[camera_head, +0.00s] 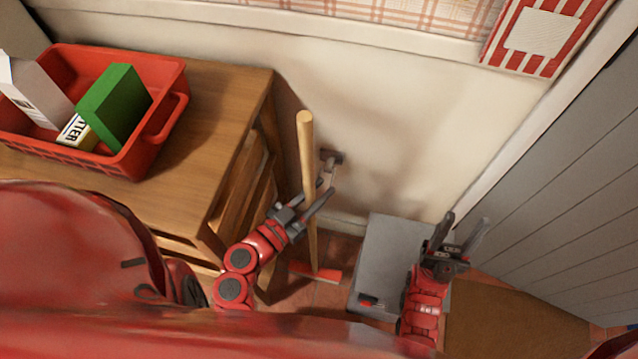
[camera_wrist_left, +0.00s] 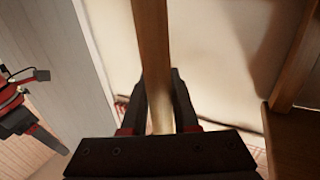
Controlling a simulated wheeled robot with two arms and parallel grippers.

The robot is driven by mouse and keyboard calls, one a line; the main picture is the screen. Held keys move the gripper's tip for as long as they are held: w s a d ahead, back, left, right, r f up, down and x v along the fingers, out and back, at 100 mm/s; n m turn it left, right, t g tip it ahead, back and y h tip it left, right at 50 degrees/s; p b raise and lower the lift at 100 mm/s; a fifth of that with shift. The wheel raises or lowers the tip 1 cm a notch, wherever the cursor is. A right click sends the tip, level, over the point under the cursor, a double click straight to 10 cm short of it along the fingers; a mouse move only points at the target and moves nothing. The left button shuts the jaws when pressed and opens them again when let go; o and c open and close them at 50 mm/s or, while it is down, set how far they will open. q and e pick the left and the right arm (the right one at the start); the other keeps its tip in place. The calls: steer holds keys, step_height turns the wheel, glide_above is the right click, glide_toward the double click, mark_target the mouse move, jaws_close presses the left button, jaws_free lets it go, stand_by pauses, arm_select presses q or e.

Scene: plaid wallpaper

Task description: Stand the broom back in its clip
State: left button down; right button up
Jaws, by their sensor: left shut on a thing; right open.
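The broom (camera_head: 307,150) stands nearly upright, with its wooden handle top near the wall and its red head (camera_head: 318,272) low at the floor. My left gripper (camera_head: 325,193) is shut on the handle partway down. The handle also shows between the fingers in the left wrist view (camera_wrist_left: 152,50). The clip (camera_head: 331,157) is a small dark fitting on the wall, just right of the handle. The handle appears beside the clip; I cannot tell whether they touch. My right gripper (camera_head: 463,236) is open and empty, above and right of a grey box.
A wooden table (camera_head: 225,95) on the left carries a red basket (camera_head: 150,135) with a green box (camera_head: 115,105) and cartons. A grey box (camera_head: 390,250) stands on the floor by the wall. A brown mat (camera_head: 500,325) lies at the lower right, beside a grey panelled door (camera_head: 570,170).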

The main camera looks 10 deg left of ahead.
arm_select(q)
steer(key=shift+r, duration=0.1)
steer(key=shift+w+f+b, duration=0.35)
steer(key=shift+w+b, duration=0.45)
steer(key=shift+w, duration=1.85)
steer(key=shift+w+f+b, duration=0.4)
steer(key=shift+w+b, duration=0.4)
steer(key=shift+w, duration=1.85)
steer(key=shift+w+f+b, duration=0.35)
steer(key=shift+w+b, duration=0.45)
steer(key=shift+w, duration=1.85)
steer(key=shift+s+a+f+b, duration=0.1)
steer(key=shift+s+f+b, duration=0.1)
steer(key=shift+f+b, duration=0.7)
